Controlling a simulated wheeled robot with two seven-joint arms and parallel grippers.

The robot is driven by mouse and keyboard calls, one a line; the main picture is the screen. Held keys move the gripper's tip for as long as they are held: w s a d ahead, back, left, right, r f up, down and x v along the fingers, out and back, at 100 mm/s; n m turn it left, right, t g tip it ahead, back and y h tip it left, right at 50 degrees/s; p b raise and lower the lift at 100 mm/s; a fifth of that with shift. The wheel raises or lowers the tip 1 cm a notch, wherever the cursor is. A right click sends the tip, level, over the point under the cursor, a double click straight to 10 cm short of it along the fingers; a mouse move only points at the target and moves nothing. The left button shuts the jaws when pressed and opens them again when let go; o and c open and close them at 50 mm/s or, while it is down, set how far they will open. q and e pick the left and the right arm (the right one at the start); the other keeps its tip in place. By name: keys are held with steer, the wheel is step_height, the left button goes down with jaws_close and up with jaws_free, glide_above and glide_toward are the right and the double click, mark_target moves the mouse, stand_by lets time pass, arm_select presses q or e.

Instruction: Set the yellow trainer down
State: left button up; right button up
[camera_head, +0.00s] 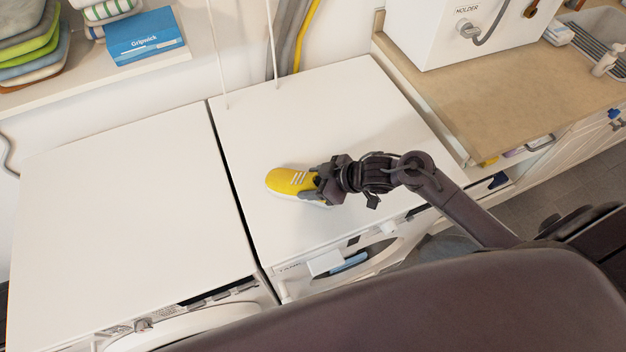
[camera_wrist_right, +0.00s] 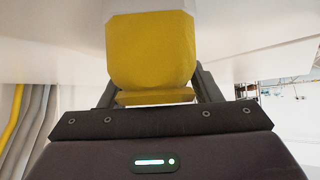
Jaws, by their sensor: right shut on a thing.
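The yellow trainer (camera_head: 286,181) is at the left part of the right-hand machine's white top (camera_head: 330,110) in the head view, its toe pointing left. My right gripper (camera_head: 318,185) is shut on its right end. In the right wrist view the yellow trainer (camera_wrist_right: 150,50) fills the space between the two fingers of my right gripper (camera_wrist_right: 152,92). The trainer looks close to the white top, but I cannot tell whether it touches it. My left gripper is not in view.
A second white machine top (camera_head: 120,200) on the left is bare, with a dark gap between the two. A wooden counter (camera_head: 500,95) with a white box (camera_head: 440,40) is at the right. A shelf (camera_head: 90,75) with folded towels and a blue box (camera_head: 146,36) is behind.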

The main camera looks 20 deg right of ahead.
steer(key=shift+f, duration=0.1)
steer(key=o, duration=1.1)
steer(key=shift+s+r, duration=0.1)
steer(key=shift+r, duration=0.15)
steer(key=v, duration=1.1)
steer(key=shift+s+d+r+b, duration=0.25)
steer(key=shift+b, duration=0.15)
steer(key=shift+d, duration=0.1)
